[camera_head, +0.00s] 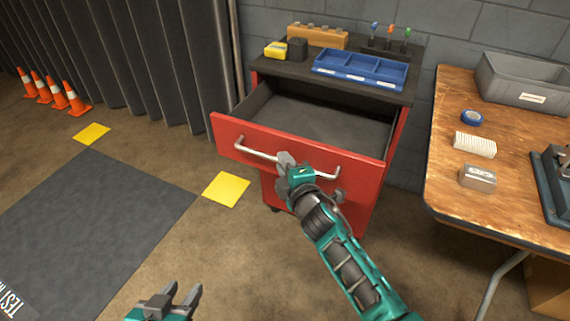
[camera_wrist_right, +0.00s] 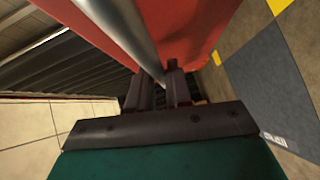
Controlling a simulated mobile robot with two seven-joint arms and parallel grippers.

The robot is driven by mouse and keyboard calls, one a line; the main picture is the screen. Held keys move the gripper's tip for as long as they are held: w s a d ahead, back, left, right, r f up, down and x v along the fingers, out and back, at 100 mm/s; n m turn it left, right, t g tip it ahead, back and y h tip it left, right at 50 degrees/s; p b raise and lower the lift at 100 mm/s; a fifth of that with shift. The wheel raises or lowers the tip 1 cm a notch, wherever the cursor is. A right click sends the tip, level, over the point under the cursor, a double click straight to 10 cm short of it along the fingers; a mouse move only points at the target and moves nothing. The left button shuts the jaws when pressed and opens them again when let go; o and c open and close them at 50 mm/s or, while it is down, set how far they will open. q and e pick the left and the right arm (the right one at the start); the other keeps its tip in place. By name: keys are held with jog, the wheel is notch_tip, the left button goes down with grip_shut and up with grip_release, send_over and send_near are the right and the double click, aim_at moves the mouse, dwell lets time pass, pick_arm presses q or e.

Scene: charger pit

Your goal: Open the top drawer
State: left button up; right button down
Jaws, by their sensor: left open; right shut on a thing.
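The red tool cabinet (camera_head: 345,210) stands against the wall with its top drawer (camera_head: 300,140) pulled far out. The drawer's dark interior shows and looks empty. A silver bar handle (camera_head: 255,153) runs across the drawer front. My right gripper (camera_head: 285,162) is shut on the handle near its middle. In the right wrist view the handle (camera_wrist_right: 118,30) runs up to the fingers (camera_wrist_right: 160,85) beside the red drawer front (camera_wrist_right: 190,25). My left gripper (camera_head: 183,296) is open and empty, low over the floor at the bottom of the head view.
A wooden workbench (camera_head: 450,130) with a grey bin (camera_head: 520,85) stands at right. Orange cones (camera_head: 70,97) stand far left.

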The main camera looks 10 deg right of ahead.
jog(key=c, duration=1.1)
grip_release()
jog(key=p+v, duration=0.2)
jog(key=v, duration=1.1)
jog(key=shift+d, duration=0.1)
